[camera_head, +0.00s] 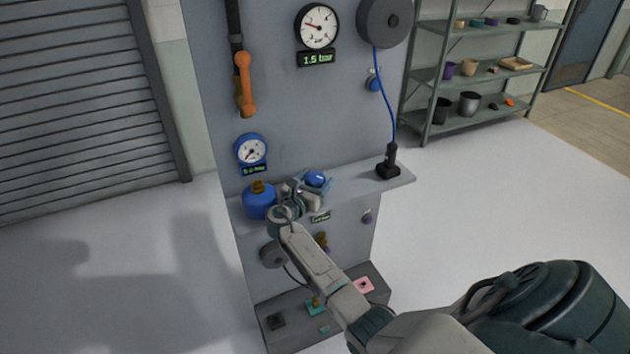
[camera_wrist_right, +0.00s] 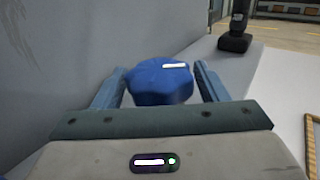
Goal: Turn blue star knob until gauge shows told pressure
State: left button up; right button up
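The blue star knob (camera_head: 316,178) is at the grey panel's ledge, right of the blue canister. My right gripper (camera_head: 303,190) reaches it from the front. In the right wrist view, the knob (camera_wrist_right: 160,82) fills the space between my two fingers, which lie against its sides as far as I can see. A pale mark shows on its top. A blue-rimmed gauge (camera_head: 251,149) hangs above the canister; its small readout is unclear. A black-rimmed gauge (camera_head: 317,27) higher up has a readout of 1.5 bar (camera_head: 316,58). My left gripper is out of view.
The blue canister (camera_head: 259,200) stands close left of my right gripper. A black plug-like fitting (camera_head: 388,167) with a blue cable stands on the ledge (camera_head: 355,181) to the right. A small green label (camera_head: 321,217) below is unreadable.

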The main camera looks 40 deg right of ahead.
aim_at(315, 176)
jog(key=shift+o, duration=0.3)
jog(key=shift+r, duration=0.1)
jog(key=shift+r, duration=0.25)
notch_tip(315, 176, up, 3)
jog(key=shift+f+b, duration=0.1)
jog(key=shift+b, duration=0.4)
jog(key=s+a+r+b, duration=0.1)
jog(key=s+a+b, duration=0.1)
jog(key=s+a, duration=0.7)
jog(key=s, duration=0.4)
jog(key=shift+a+r, duration=0.15)
jog(key=shift+r, duration=0.1)
